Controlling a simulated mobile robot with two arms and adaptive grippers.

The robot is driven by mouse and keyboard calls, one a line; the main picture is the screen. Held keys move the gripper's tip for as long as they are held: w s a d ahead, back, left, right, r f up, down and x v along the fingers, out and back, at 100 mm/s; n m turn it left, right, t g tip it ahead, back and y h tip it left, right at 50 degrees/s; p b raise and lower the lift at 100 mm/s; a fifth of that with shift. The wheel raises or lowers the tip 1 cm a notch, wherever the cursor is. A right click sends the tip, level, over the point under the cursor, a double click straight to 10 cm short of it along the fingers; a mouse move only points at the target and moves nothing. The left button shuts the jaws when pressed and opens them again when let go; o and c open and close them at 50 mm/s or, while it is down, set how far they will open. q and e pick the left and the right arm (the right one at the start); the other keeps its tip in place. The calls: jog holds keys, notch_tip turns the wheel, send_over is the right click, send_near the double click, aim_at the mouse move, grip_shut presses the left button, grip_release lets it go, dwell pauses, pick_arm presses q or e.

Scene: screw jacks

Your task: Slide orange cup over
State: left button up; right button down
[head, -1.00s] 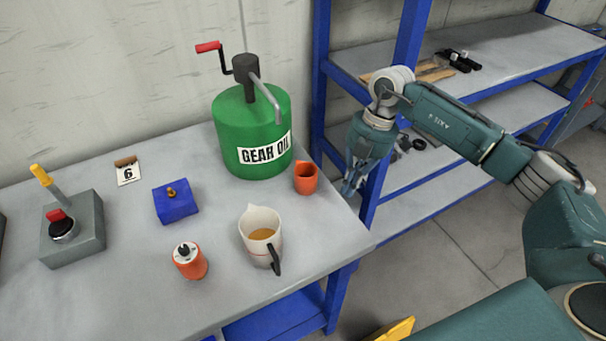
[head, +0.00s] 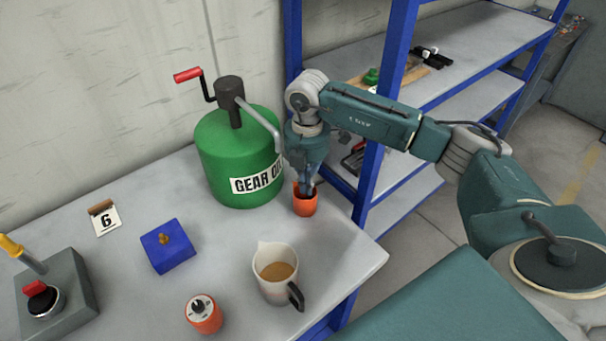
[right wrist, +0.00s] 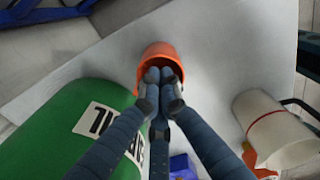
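The orange cup (head: 304,206) stands upright on the table, just right of the green gear oil drum (head: 235,150). In the right wrist view, the cup (right wrist: 156,52) is at the fingertips, its mouth facing the camera. My right gripper (head: 306,187) points down at the cup. In the right wrist view its fingertips (right wrist: 160,76) are close together and appear to be within the cup's mouth. They hide part of the cup's inside, and I cannot tell whether they touch its wall. My left gripper is not in view.
A measuring jug (head: 274,272) with brown liquid stands in front of the cup. A blue block (head: 168,246), a number 6 card (head: 105,218), an orange-and-white round item (head: 203,314) and a grey lever box (head: 55,295) stand leftward. Blue-framed shelves (head: 475,55) stand right.

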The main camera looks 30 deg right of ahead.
aim_at(314, 192)
notch_tip(314, 192, down, 4)
jog(key=shift+w+a+f+p, duration=0.1)
jog(key=shift+w+a+p, duration=0.05)
jog(key=shift+p, duration=0.3)
jog(key=shift+f, duration=0.65)
jog(key=shift+d, duration=0.25)
jog(key=shift+w+d+f+b, duration=0.15)
jog(key=shift+d+b, duration=0.1)
jog(key=shift+d, duration=0.3)
jog(key=shift+w+d+r+b, duration=0.1)
jog(key=shift+d+b, duration=0.15)
jog(key=shift+d, duration=0.55)
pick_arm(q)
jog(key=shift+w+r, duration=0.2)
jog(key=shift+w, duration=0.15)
